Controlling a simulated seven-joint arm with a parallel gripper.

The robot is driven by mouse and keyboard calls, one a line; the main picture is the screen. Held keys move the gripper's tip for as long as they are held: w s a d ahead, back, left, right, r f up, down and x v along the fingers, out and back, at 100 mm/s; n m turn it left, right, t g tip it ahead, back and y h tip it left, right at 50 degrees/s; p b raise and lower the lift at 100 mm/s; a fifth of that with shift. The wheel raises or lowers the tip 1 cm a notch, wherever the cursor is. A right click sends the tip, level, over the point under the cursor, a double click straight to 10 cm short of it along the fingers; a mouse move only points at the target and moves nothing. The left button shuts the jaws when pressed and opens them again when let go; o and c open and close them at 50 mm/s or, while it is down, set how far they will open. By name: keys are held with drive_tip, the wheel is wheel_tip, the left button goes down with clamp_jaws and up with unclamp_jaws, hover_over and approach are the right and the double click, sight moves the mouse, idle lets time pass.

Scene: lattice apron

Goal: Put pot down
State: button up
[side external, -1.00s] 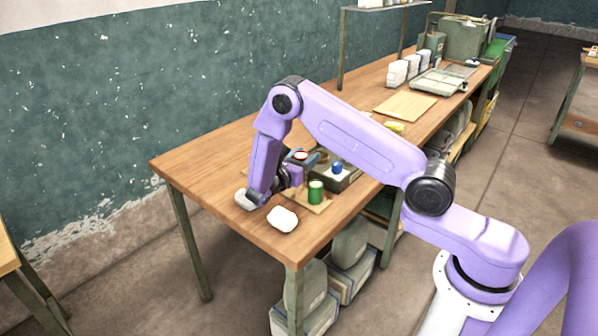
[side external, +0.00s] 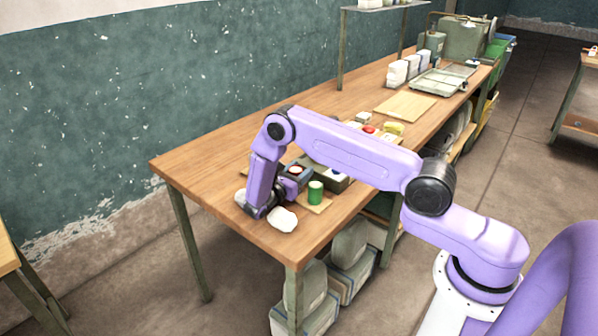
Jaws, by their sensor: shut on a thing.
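The pot (side external: 297,171) is a small dark vessel with a round reddish-brown top, seen upright just right of my wrist. My gripper (side external: 287,185) is shut on it, low over the near end of the wooden table. The fingers are small and partly hidden by my wrist. I cannot tell whether the pot's base touches the surface below.
A green can (side external: 315,192) stands right of the pot on a thin board (side external: 318,207). A dark tray (side external: 338,183) is behind it. A white lump (side external: 282,219) lies near the table's (side external: 215,160) front edge. The table's left end is clear.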

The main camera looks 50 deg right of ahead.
drive_tip(key=shift+f, duration=0.6)
drive_tip(key=o, duration=1.2)
drive_tip(key=shift+s+f, duration=0.1)
drive_tip(key=shift+c, duration=0.2)
